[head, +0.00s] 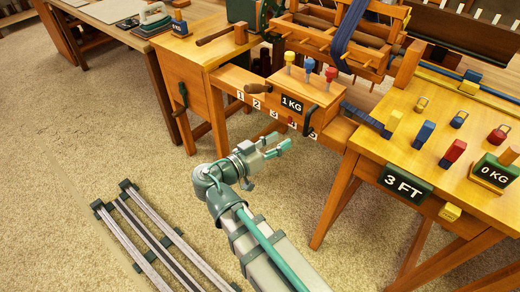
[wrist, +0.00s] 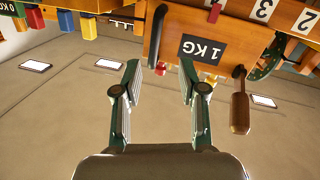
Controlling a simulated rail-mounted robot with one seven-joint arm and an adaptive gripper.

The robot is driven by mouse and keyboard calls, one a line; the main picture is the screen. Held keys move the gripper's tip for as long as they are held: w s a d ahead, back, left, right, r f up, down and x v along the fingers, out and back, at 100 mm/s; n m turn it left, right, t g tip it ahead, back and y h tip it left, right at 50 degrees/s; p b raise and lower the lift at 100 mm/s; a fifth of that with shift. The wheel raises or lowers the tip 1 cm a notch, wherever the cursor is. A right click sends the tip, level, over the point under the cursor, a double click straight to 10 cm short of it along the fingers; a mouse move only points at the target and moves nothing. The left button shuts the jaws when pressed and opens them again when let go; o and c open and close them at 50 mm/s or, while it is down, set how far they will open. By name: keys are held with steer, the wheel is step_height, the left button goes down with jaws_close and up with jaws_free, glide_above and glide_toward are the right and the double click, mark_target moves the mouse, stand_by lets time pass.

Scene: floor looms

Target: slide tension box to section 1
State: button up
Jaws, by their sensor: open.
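The tension box (head: 305,100) is a wooden box with a black 1 KG plate and yellow, blue and red pegs on top. It sits on the front rail (head: 225,84) of the loom, which carries numbered section labels. Its red pointer (head: 291,125) is by label 4, between label 3 (head: 273,114) and label 5 (head: 312,135). Section 1 label (head: 240,95) is to the left. My gripper (head: 279,143) is open and empty, in front of and below the box. In the wrist view the box (wrist: 173,40) appears upside down beyond my open fingers (wrist: 160,82).
A brown-handled crank (head: 257,88) sticks out from the box's left side; it also shows in the wrist view (wrist: 240,105). A table (head: 385,150) with weights and a 3 FT sign stands right. Floor rails (head: 150,240) lie at lower left. Carpet in front is clear.

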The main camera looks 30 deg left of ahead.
mark_target(305, 125)
steer(key=w+d+m+p, duration=0.1)
steer(key=w, duration=0.1)
steer(key=w+d+p, duration=0.1)
steer(key=w+p, duration=0.1)
steer(key=w, duration=0.1)
steer(key=w+d+r+m+p, duration=0.1)
steer(key=w+d, duration=0.1)
steer(key=w, duration=0.1)
steer(key=shift+w+r+m, duration=0.1)
steer(key=shift+w+m, duration=0.15)
steer(key=shift+m, duration=0.05)
steer(key=shift+p+x, duration=0.4)
steer(key=shift+x, duration=0.45)
steer(key=shift+s, duration=0.1)
jaws_close()
